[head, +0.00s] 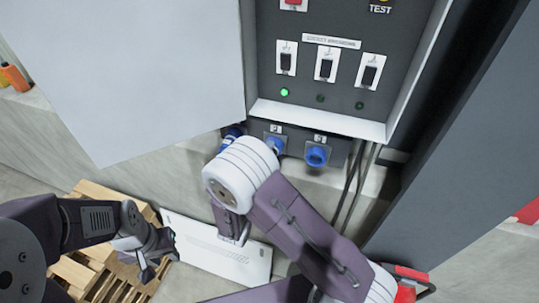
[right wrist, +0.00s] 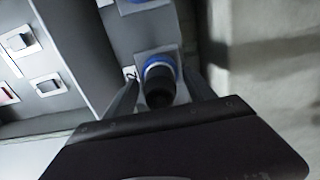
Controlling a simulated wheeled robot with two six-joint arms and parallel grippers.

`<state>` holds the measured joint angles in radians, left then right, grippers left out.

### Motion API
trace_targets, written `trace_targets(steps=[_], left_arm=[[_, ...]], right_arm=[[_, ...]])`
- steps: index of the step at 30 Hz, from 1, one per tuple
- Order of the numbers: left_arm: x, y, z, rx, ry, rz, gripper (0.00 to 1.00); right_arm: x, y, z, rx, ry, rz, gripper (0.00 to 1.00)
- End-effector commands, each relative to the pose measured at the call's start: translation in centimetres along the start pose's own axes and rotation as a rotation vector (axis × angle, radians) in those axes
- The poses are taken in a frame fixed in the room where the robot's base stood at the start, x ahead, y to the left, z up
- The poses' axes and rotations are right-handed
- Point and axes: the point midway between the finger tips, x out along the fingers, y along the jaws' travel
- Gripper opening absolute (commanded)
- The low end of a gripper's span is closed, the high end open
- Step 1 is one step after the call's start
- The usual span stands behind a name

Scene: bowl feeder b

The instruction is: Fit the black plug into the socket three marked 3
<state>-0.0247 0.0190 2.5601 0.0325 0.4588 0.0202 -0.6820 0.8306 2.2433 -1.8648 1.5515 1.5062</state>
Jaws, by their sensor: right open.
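The black plug (right wrist: 160,88) sits at the mouth of a blue-ringed socket (right wrist: 159,64) marked 2 in the right wrist view. My right gripper (right wrist: 160,95) is open, with one finger on each side of the plug; I cannot tell whether they touch it. In the head view my right arm hides the plug and right fingertips. The rightmost blue socket (head: 316,155) on the grey socket box, its label too small to read surely, looks empty. The middle blue socket (head: 275,143) is partly covered by my right wrist. My left gripper (head: 158,262) looks open and empty, low on the left.
The breaker panel (head: 330,85) with three switches and a lit green lamp (head: 284,92) stands above the sockets. An open grey door (head: 130,70) is at left. Black cables (head: 352,185) hang right of the sockets.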

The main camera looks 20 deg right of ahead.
Motion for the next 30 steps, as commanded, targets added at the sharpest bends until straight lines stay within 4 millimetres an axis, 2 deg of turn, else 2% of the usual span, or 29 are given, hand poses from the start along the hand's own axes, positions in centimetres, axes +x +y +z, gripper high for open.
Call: trace_targets(steps=[30], left_arm=[[0.72,-0.01,0.07,0.000,0.000,0.000,0.36]], right_arm=[[-0.04,0.01,0.01,0.000,0.000,0.000,0.63]])
